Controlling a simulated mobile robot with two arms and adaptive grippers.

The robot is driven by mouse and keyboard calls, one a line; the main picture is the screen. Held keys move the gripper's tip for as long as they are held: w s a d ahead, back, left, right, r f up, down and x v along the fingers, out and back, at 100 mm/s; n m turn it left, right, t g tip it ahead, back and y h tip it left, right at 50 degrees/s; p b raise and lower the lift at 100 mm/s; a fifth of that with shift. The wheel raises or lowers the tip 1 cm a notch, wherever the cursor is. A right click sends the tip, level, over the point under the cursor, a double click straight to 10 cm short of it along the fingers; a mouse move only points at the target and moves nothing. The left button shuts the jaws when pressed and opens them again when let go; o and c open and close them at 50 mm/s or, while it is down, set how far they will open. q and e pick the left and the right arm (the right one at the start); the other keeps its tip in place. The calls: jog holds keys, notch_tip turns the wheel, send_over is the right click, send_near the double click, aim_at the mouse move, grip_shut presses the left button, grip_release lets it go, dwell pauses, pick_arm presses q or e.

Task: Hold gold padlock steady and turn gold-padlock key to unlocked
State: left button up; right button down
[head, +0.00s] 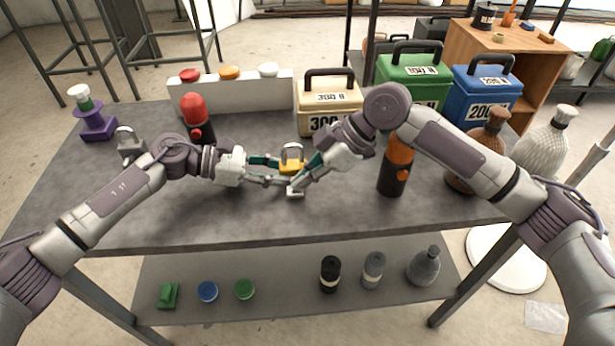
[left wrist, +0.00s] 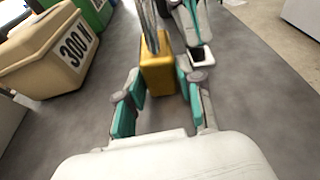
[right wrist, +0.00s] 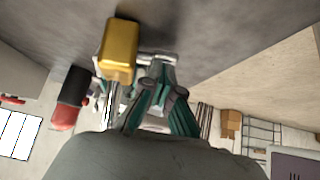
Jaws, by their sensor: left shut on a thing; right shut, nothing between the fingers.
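The gold padlock (head: 291,167) is held a little above the middle of the table, its grey shackle upward. My left gripper (head: 280,172) is shut on it from the left; in the left wrist view the gold body (left wrist: 158,75) sits between the teal fingers (left wrist: 155,85). My right gripper (head: 297,187) is shut and empty, its tips close to the padlock. In the right wrist view the gold body (right wrist: 119,50) is just left of the right fingertips (right wrist: 160,72).
A grey padlock (head: 131,146) and a purple stand (head: 95,124) are at the table's left. A red-topped cylinder (head: 194,115) stands behind my left arm. A beige box (head: 328,102) stands behind; an orange-and-black bottle (head: 394,175) is at the right. The table front is clear.

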pick_arm(q)
jog(key=shift+f, duration=0.15)
pick_arm(e)
jog(key=shift+s+a+f, duration=0.1)
jog(key=shift+a+f, duration=0.15)
jog(key=shift+a, duration=0.15)
jog(key=shift+r, duration=0.3)
pick_arm(q)
jog(key=shift+w+f, duration=0.1)
jog(key=shift+c, duration=0.3)
jog(key=o, duration=0.9)
jog(key=shift+o, duration=0.2)
pick_arm(e)
notch_tip(320, 180, up, 10)
jog(key=shift+d, duration=0.2)
pick_arm(q)
jog(key=shift+a, duration=0.1)
